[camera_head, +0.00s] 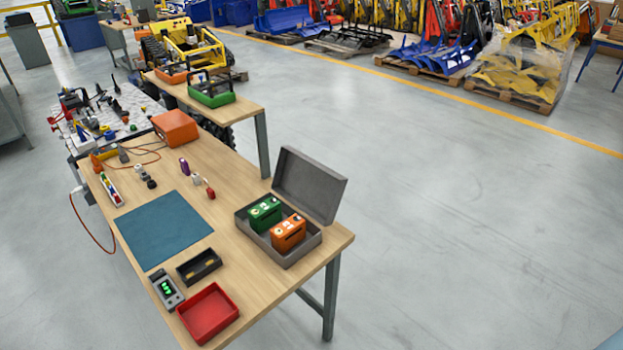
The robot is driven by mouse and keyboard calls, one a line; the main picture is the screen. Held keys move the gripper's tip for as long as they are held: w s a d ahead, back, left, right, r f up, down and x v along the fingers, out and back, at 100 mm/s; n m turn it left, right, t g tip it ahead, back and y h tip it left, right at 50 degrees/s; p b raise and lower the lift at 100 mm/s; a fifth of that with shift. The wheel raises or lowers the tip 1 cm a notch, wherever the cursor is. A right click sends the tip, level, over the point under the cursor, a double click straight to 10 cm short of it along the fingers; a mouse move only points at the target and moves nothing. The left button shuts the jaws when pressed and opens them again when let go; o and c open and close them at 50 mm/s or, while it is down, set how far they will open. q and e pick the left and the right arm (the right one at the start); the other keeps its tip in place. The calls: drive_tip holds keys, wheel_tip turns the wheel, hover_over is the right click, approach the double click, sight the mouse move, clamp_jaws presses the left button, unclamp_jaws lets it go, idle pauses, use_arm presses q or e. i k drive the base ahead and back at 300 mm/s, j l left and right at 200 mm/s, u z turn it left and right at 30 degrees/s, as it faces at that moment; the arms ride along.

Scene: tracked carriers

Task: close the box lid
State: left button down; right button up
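A grey box (294,258) stands on the wooden table near its right corner. Its lid (310,186) is open, standing up and tilted back along the far right side. A green block-shaped item (264,214) and an orange one (288,233) with light markings sit side by side in the box. Neither of my grippers shows in the head view.
The table (232,184) also holds a blue-green mat (164,230), a red tray (208,313), a small black tray (199,267), a handheld meter (167,289) and an orange case (175,128). Open floor (440,220) lies to the right.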

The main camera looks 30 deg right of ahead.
sight(317, 189)
drive_tip(key=i+l+u, duration=0.1)
drive_tip(key=l+u, duration=0.2)
drive_tip(key=l, duration=0.45)
drive_tip(key=l+u, duration=0.25)
drive_tip(key=l, duration=0.55)
drive_tip(key=l+u, duration=0.3)
drive_tip(key=l, duration=0.5)
drive_tip(key=k+l+u, duration=0.25)
drive_tip(key=l, duration=0.5)
drive_tip(key=l+u, duration=0.35)
drive_tip(key=l, duration=0.7)
drive_tip(key=l+u, duration=0.1)
drive_tip(key=l, duration=0.75)
